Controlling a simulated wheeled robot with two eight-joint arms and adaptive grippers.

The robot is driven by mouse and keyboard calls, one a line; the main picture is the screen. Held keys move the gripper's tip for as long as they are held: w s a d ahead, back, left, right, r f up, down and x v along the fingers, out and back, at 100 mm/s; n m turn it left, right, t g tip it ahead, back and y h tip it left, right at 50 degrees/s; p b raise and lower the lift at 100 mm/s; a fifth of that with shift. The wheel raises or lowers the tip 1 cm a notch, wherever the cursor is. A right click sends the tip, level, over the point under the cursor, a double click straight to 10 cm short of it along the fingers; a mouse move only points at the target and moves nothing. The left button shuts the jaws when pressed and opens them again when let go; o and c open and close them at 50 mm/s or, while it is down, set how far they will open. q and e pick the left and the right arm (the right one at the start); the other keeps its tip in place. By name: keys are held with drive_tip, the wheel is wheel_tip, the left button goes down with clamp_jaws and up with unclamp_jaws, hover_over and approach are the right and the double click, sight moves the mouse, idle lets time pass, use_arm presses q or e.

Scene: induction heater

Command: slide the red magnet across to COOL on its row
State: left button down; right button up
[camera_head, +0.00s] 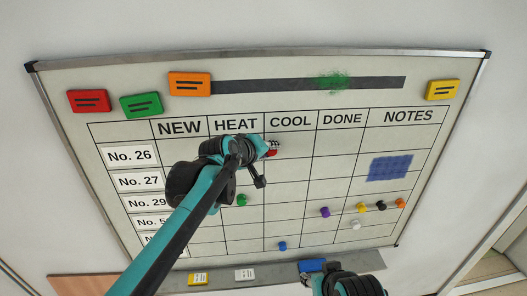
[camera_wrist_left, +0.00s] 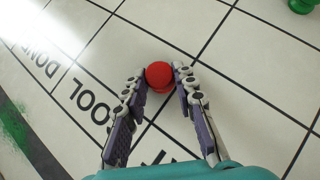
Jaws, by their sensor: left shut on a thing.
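The red magnet (camera_head: 272,152) is on the whiteboard (camera_head: 340,170) in the top row, No. 26. It appears just inside the left edge of the COOL column, close to the line with HEAT. My left gripper (camera_head: 268,147) covers part of it in the head view. In the left wrist view, the red magnet (camera_wrist_left: 159,75) sits between the two fingertips of my left gripper (camera_wrist_left: 160,78), which is shut on it. My right gripper (camera_head: 312,281) shows only partly at the bottom of the head view, and its jaws cannot be made out.
A green magnet (camera_head: 241,200) is lower in the HEAT column. A purple magnet (camera_head: 325,212) and several others are lower right. Colored labels line the top of the board, beside a dark strip with a green smudge (camera_head: 333,81). The COOL cell right of the red magnet is clear.

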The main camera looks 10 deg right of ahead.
sight(293, 148)
use_arm(q)
drive_tip(key=shift+d+r, duration=0.1)
drive_tip(key=shift+d, duration=2.75)
drive_tip(key=c, duration=1.5)
unclamp_jaws()
drive_tip(key=o, duration=0.4)
drive_tip(key=shift+w, duration=0.2)
drive_tip(key=shift+c, duration=0.2)
